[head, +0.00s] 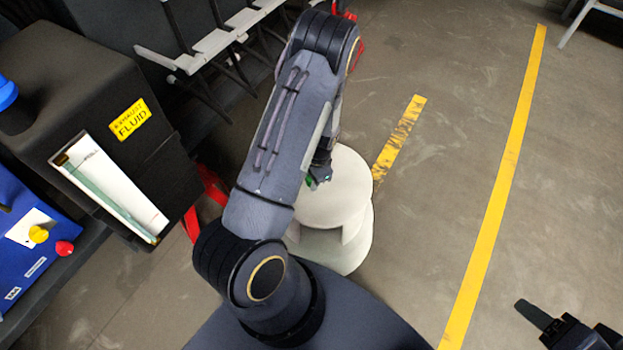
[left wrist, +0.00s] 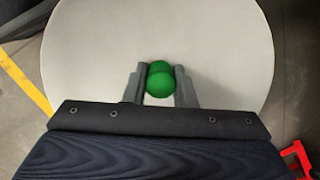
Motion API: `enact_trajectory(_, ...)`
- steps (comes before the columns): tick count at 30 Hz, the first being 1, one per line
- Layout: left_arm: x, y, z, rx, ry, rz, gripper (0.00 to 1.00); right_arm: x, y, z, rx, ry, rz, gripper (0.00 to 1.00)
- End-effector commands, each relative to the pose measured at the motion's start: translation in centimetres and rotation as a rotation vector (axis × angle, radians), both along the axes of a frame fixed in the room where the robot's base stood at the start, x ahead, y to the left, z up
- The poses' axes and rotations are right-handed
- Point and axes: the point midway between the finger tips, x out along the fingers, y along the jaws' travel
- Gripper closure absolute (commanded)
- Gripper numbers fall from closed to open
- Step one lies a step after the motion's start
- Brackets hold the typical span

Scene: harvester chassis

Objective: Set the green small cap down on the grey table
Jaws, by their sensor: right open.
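The green small cap (left wrist: 160,79) sits between the two fingers of my left gripper (left wrist: 160,85) in the left wrist view, with a finger against each side. The round, pale grey table (left wrist: 90,50) lies behind it. In the head view, my left gripper (head: 319,177) is over the table (head: 340,195), with a bit of green cap (head: 309,181) showing beside it. My arm hides most of the cap there. I cannot tell whether the cap touches the tabletop. My right gripper (head: 568,331) is open and empty at the bottom right, away from the table.
A black box with a yellow FLUID label (head: 130,119) stands at the left, above a blue container (head: 35,235). A dark frame with pale bars (head: 215,42) is at the top. Red parts (head: 205,195) show left of my arm. The floor right of the table is clear, with yellow stripes (head: 500,180).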

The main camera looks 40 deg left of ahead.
Motion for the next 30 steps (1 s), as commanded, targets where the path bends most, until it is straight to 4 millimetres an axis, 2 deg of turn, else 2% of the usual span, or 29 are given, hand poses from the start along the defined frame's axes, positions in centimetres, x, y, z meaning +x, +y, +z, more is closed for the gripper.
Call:
enact_trajectory(1, -0.4, -0.4, -1.8, -0.004, 0.005, 0.010, 0.58, 0.0, 0.0, -0.7, 0.000, 0.000, 0.000, 0.44)
enact_trajectory(4, -0.3, -0.4, -1.4, -0.003, 0.004, 0.011, 0.57, 0.0, 0.0, -0.6, 0.000, 0.000, 0.000, 0.44)
enact_trajectory(7, -0.2, -0.5, -0.1, -0.003, 0.000, 0.009, 0.57, 0.0, 0.0, -0.2, 0.000, 0.000, 0.000, 0.44)
enact_trajectory(8, -0.2, -0.5, 0.4, -0.003, 0.000, 0.009, 0.51, 0.0, 0.0, 0.0, 0.000, 0.000, 0.000, 0.44)
enact_trajectory(15, 0.2, -0.8, 5.5, 0.002, -0.009, 0.002, 0.51, 0.0, 0.0, 1.3, 0.000, 0.000, 0.000, 0.44)
enact_trajectory(18, 0.4, -0.8, 7.0, 0.005, -0.011, 0.003, 0.51, 0.0, 0.0, 1.7, 0.000, 0.000, 0.000, 0.44)
enact_trajectory(22, 0.4, -0.9, 8.1, 0.006, -0.011, 0.002, 0.51, 0.0, 0.0, 1.9, 0.000, 0.000, 0.000, 0.44)
enact_trajectory(30, 0.4, -0.8, 8.3, 0.008, -0.010, 0.001, 0.51, 0.0, 0.0, 2.0, 0.000, 0.000, 0.000, 0.44)
